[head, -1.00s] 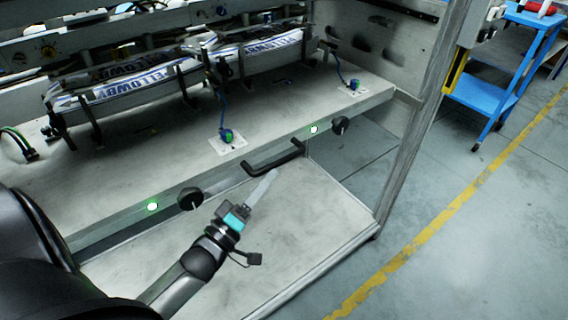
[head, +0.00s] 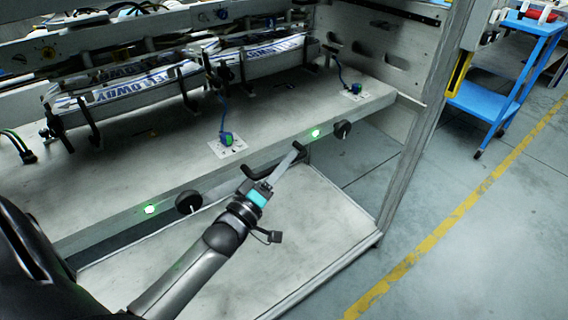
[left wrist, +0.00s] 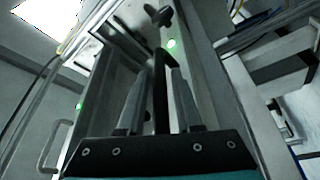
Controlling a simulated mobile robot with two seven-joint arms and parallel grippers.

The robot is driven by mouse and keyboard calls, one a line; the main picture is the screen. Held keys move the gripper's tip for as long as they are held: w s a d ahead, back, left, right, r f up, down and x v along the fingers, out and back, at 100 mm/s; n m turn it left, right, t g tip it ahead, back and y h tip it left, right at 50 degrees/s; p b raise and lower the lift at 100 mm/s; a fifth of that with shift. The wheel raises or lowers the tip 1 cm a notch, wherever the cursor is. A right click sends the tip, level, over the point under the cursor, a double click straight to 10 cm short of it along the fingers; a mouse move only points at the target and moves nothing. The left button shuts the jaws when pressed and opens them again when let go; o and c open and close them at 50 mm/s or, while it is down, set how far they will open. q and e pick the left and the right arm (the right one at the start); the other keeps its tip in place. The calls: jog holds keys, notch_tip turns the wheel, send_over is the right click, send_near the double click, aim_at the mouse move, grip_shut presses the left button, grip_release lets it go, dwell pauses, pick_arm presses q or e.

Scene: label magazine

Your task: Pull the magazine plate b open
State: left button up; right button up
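The magazine plate (head: 130,170) is a grey metal shelf with a front edge bearing a black bar handle (head: 258,172). My left gripper (head: 294,152) reaches up from below and its fingertips overlap the handle in the head view. In the left wrist view the black handle bar (left wrist: 160,85) runs between the two grey fingers of the left gripper (left wrist: 161,80). Narrow gaps seem to show on both sides of the bar, so the fingers look open around it. No letter marking the plate can be read. My right gripper is not in view.
Black knobs (head: 342,129) (head: 188,202) and green lights (head: 316,133) (head: 150,209) sit along the front edge. Printed label stacks (head: 130,85) lie on the plate. A lower grey panel (head: 310,215) lies beneath. A blue cart (head: 505,80) stands right, with clear floor before it.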

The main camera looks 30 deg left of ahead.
pick_arm(q)
grip_shut()
dwell(1.1)
